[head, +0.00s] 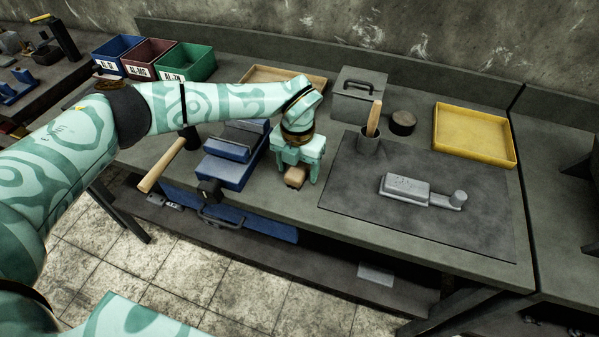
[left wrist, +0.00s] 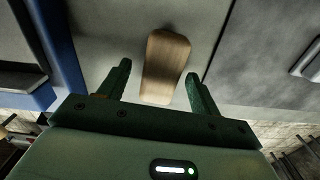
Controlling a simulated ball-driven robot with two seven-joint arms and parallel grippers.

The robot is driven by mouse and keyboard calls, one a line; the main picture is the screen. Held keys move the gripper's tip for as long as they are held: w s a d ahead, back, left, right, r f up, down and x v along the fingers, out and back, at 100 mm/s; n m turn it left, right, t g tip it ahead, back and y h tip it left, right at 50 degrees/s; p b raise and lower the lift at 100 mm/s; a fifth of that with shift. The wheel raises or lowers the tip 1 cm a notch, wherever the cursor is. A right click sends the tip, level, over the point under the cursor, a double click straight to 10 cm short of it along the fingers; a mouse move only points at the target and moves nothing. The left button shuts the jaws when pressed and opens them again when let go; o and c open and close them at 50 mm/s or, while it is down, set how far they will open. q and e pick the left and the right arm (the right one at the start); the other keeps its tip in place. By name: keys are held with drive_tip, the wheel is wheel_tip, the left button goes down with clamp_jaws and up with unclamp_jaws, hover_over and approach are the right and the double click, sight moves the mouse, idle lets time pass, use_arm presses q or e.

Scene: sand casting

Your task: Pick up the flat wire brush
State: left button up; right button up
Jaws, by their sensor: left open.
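A wooden block (head: 295,178), which looks like the flat wire brush's back, lies on the bench between the blue vise and the dark mat. My left gripper (head: 297,173) points down over it, open, one finger on each side. In the left wrist view the rounded wooden piece (left wrist: 166,66) lies lengthwise between the open fingers (left wrist: 159,72) and reaches beyond their tips. Its bristles are hidden, and I cannot tell whether the fingers touch it. My right gripper is not in view.
A blue vise (head: 234,158) stands close left of the gripper. To the right are a dark mat (head: 345,190) with a grey casting (head: 405,188), a cup (head: 368,142) holding a wooden handle, and a yellow tray (head: 474,158). A grey lidded box (head: 357,105) stands behind.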

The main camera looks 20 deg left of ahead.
use_arm(q)
drive_tip(key=shift+f, duration=0.45)
drive_tip(key=shift+r, duration=0.1)
drive_tip(key=c, duration=1.1)
drive_tip(key=shift+r, duration=0.1)
drive_tip(key=shift+r, duration=0.2)
wheel_tip(320, 180, up, 2)
drive_tip(key=shift+r+p, duration=0.25)
drive_tip(key=shift+p, duration=0.3)
drive_tip(key=s+d+r+p, duration=0.2)
drive_tip(key=s+d+r, duration=0.7)
drive_tip(key=s+r, duration=0.1)
drive_tip(key=shift+s+d, duration=0.1)
drive_tip(key=shift+d, duration=0.3)
